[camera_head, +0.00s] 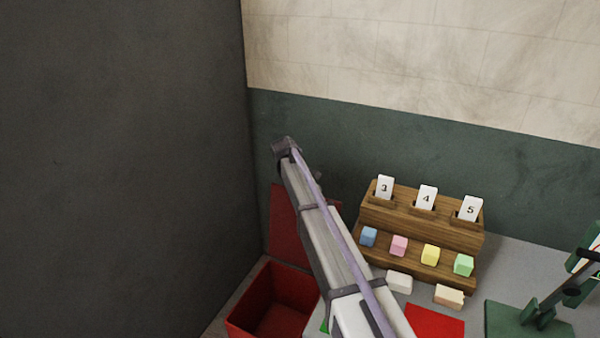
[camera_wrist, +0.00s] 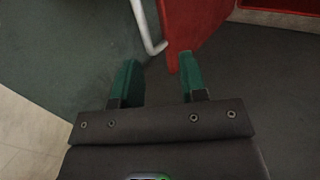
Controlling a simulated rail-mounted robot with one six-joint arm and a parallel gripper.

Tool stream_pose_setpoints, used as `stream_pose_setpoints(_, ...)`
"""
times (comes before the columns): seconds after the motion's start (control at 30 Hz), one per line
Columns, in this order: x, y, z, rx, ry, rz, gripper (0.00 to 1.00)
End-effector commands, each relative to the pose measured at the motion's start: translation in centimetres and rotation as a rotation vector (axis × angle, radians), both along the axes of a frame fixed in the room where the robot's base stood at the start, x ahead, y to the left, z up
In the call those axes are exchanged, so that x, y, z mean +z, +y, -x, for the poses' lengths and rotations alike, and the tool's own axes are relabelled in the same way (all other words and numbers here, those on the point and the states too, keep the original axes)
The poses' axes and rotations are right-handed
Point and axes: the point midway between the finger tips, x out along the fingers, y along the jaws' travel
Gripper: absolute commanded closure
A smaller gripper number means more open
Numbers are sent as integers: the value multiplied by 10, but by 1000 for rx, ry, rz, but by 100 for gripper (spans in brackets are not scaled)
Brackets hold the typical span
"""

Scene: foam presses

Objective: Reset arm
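My gripper (camera_wrist: 156,77) shows in the wrist view with its two green fingers apart and nothing between them. Beyond the fingers are a dark surface, a red panel (camera_wrist: 193,25) and a pale bent bar (camera_wrist: 147,27). In the head view my arm reaches up from the bottom centre towards the back wall; the gripper's fingers cannot be made out there.
A red open bin (camera_head: 240,326) stands left of my arm, with a red panel (camera_head: 285,225) behind. A wooden rack (camera_head: 440,236) at right holds cards 3, 4, 5 and several coloured blocks. Two pale blocks, a red mat (camera_head: 436,322) and a green press (camera_head: 515,318) are nearby.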

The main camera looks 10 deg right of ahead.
Motion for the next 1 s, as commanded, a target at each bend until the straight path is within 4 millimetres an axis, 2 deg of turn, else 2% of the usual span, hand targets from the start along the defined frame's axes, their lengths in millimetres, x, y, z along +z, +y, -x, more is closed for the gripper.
stream_pose_setpoints(0.03,14,2,4,1,0,0,61)
stream_pose_setpoints(0.07,16,3,6,0,0,0,61)
stream_pose_setpoints(0.37,12,4,6,0,0,0,61)
stream_pose_setpoints(0.47,11,4,10,-72,-3,-33,61)
stream_pose_setpoints(0.5,8,5,25,-149,8,-78,61)
stream_pose_setpoints(0.57,3,5,70,-272,33,-152,61)
stream_pose_setpoints(0.67,-16,-3,165,-488,90,-269,61)
stream_pose_setpoints(0.7,-24,-7,207,-575,115,-310,61)
stream_pose_setpoints(0.77,-36,-13,267,-696,155,-364,61)
stream_pose_setpoints(0.8,-43,-17,306,-765,181,-394,61)
stream_pose_setpoints(0.9,-58,-23,388,-896,235,-450,61)
stream_pose_setpoints(1.0,-69,-29,440,-942,266,-477,61)
